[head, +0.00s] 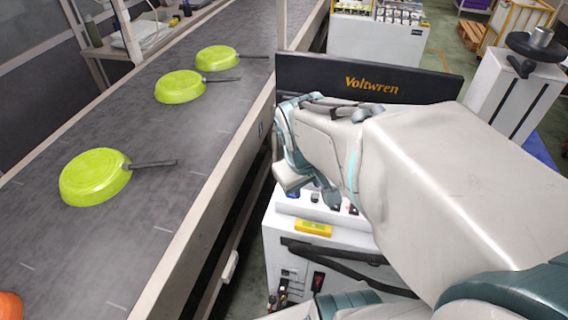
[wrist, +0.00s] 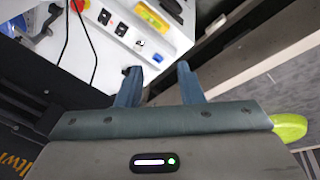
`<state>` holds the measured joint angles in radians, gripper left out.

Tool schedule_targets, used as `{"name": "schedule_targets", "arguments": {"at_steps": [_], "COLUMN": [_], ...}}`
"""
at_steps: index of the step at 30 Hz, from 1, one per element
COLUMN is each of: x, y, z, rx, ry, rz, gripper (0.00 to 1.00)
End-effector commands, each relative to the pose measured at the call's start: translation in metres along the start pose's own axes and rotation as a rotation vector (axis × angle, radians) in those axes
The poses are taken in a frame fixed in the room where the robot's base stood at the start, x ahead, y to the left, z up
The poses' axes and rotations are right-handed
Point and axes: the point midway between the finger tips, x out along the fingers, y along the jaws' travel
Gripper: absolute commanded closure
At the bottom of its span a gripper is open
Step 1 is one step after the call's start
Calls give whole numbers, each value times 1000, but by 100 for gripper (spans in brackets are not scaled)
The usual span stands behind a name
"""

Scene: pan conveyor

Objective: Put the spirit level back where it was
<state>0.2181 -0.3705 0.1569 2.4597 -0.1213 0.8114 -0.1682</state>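The spirit level (head: 313,228) is a small yellow bar with a greenish window. It lies on the white machine cabinet (head: 272,240), near its upper front edge. In the wrist view the level (wrist: 151,18) is at the top, beyond my fingertips and apart from them. My gripper (wrist: 157,68) is open, with nothing between its two fingers. In the head view my gripper is above and behind the level, and my wrist partly hides it.
The conveyor (head: 215,135) on the left carries several upturned green pans (head: 95,177) with dark handles. A dark Voltwren panel (head: 430,85) stands behind my arm. The cabinet has sockets (wrist: 121,29), black cables (wrist: 68,40) and a red knob (wrist: 79,5).

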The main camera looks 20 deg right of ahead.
Motion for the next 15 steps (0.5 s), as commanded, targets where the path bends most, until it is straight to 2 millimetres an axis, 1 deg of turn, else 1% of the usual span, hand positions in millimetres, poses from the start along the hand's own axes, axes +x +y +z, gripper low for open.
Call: {"name": "schedule_targets", "arguments": {"at_steps": [1, 3, 6, 9, 15], "x": [-13, -26, -39, -46, -49], "y": [-8, -17, -26, -32, -34], "z": [4, 10, 17, 22, 24], "rx": [36, 91, 149, 184, 201], "ry": [37, 73, 107, 125, 131], "rz": [-19, -53, -98, -131, -146], "gripper": [66, 66, 66, 66, 66]}}
